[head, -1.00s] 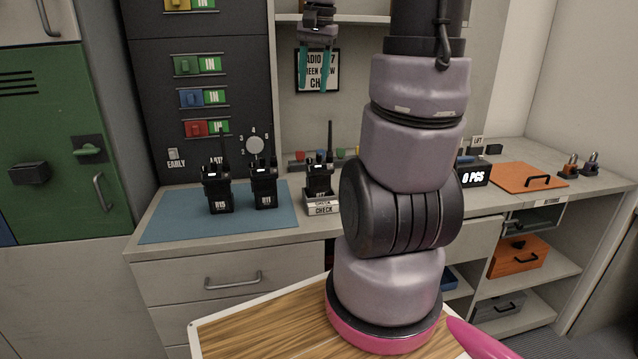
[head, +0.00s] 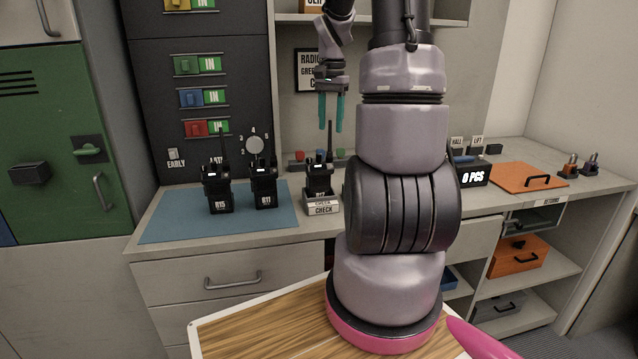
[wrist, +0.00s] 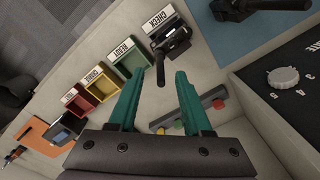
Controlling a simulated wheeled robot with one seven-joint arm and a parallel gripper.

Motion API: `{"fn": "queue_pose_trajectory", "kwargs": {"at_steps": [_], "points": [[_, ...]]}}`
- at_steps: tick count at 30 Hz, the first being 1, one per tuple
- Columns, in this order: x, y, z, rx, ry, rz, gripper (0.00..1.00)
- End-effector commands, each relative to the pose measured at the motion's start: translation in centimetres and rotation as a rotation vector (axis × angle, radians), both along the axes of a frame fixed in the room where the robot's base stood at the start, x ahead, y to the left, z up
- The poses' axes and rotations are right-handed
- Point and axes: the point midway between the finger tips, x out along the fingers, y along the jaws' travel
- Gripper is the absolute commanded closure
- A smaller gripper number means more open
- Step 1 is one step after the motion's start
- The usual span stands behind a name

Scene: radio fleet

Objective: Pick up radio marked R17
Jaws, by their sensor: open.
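The radio marked R17 (head: 318,181) is black and stands upright in a pale stand labelled CHECK (head: 323,210), its antenna pointing up. Its label is small but looks like R17. In the wrist view the radio (wrist: 177,42) sits in its stand near the top, and its antenna reaches toward the space between my fingertips. My gripper (head: 330,126) has teal fingers pointing down and is open and empty above the radio. In the wrist view my gripper (wrist: 160,78) shows two spread fingers, apart from the radio body.
Two similar radios, R15 (head: 217,187) and R11 (head: 264,184), stand on a blue mat (head: 168,217) to the left. A low strip with coloured buttons (wrist: 190,112) lies behind the stand. Green, yellow and red trays (wrist: 130,62) line up beside the stand.

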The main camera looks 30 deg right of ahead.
Motion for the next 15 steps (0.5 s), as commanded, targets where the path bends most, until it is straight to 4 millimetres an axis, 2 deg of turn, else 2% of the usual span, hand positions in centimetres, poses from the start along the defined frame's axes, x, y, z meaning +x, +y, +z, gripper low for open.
{"fn": "queue_pose_trajectory", "kwargs": {"at_steps": [3,6,14,15], "points": [[-0.1,0.2,-2.0,0.002,0.004,0.001,0.51],[-0.1,0.2,-3.1,0.001,0.003,0.002,0.51],[0.0,0.2,-3.5,0.001,0.001,0.001,0.51],[0.0,0.2,-3.5,0.0,0.0,0.001,0.54]]}}
